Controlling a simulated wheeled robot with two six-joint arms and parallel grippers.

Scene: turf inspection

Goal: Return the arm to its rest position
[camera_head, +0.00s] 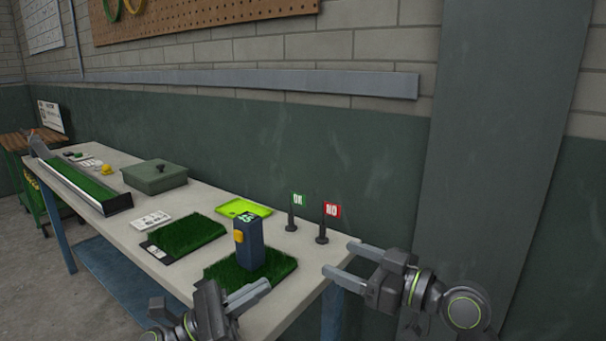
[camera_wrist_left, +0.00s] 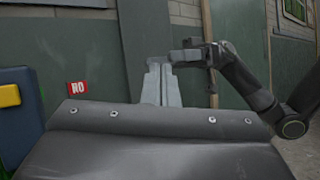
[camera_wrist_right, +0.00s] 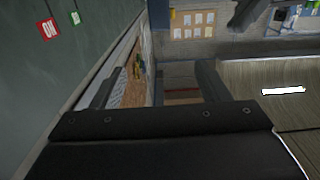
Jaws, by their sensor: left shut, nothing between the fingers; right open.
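My left gripper (camera_head: 250,296) is shut and empty at the front edge of the bench, close in front of the near turf sample. Its closed fingers (camera_wrist_left: 163,84) show in the left wrist view. My right gripper (camera_head: 336,262) is open and empty, to the right of the bench's end, with its fingers pointing left. Its spread fingers also show in the right wrist view (camera_wrist_right: 160,88). A blue device (camera_head: 249,244) with a yellow button stands upright on the near turf sample (camera_head: 283,266), apart from both grippers. Part of it shows in the left wrist view (camera_wrist_left: 17,115).
A green OK sign (camera_head: 298,200) and a red NO sign (camera_head: 332,210) stand at the bench's back right. A second turf sample (camera_head: 190,234), a lime tray (camera_head: 243,208), a grey-green box (camera_head: 155,177) and a long turf channel (camera_head: 85,183) line the bench. A wall pillar rises at right.

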